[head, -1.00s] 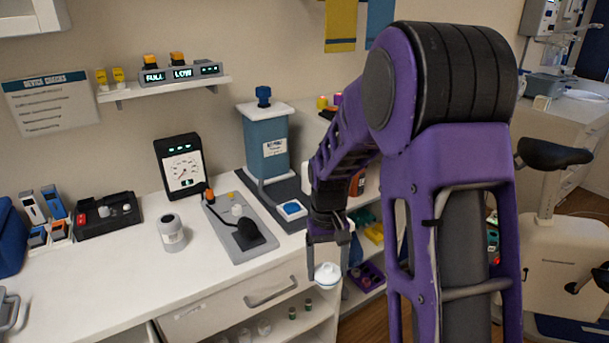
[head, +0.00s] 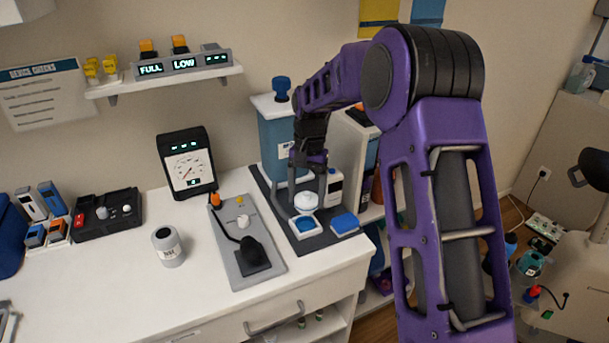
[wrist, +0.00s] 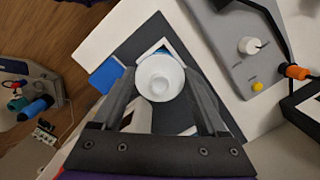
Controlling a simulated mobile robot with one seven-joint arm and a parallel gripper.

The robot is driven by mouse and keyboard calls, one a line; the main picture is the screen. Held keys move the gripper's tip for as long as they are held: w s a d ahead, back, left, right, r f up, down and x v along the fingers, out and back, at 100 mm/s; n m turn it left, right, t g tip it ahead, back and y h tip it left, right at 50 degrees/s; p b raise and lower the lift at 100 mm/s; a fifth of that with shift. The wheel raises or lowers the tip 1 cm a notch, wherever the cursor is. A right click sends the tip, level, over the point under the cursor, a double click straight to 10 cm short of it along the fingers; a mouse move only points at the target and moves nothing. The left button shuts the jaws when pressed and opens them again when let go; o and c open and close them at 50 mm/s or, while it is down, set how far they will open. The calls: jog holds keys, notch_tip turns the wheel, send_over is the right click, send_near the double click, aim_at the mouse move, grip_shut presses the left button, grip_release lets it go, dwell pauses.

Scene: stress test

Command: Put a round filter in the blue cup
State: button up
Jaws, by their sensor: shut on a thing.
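My gripper (head: 307,190) is shut on a white round filter (head: 305,202). In the wrist view the round filter (wrist: 160,78) sits between my two fingers (wrist: 160,84), with its round face toward the camera. It is over, or just in front of, a white square holder with a blue inside (head: 304,224); I cannot tell whether they touch. The filter partly hides this holder in the wrist view. A flat blue square piece (head: 345,223) lies just right of the holder. I cannot clearly make out a blue cup.
A teal dispenser with a blue knob (head: 275,130) stands behind my gripper on a dark mat (head: 320,240). To the left are a grey panel with a black lever (head: 252,255), a gauge (head: 187,165) and a white jar (head: 167,247).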

jog(key=shift+w+a, duration=0.2)
jog(key=shift+w, duration=0.05)
jog(key=shift+s+f, duration=0.15)
jog(key=shift+f, duration=0.4)
jog(key=shift+f+b, duration=0.9)
jog(key=shift+f, duration=0.25)
jog(key=shift+f+b, duration=0.5)
jog(key=shift+f, duration=0.9)
dwell(0.6)
jog(key=o, duration=1.2)
jog(key=shift+o, duration=0.2)
notch_tip(320, 180, up, 17)
jog(key=w+p, duration=0.2)
jog(key=shift+d+r, duration=0.15)
jog(key=shift+d, duration=0.3)
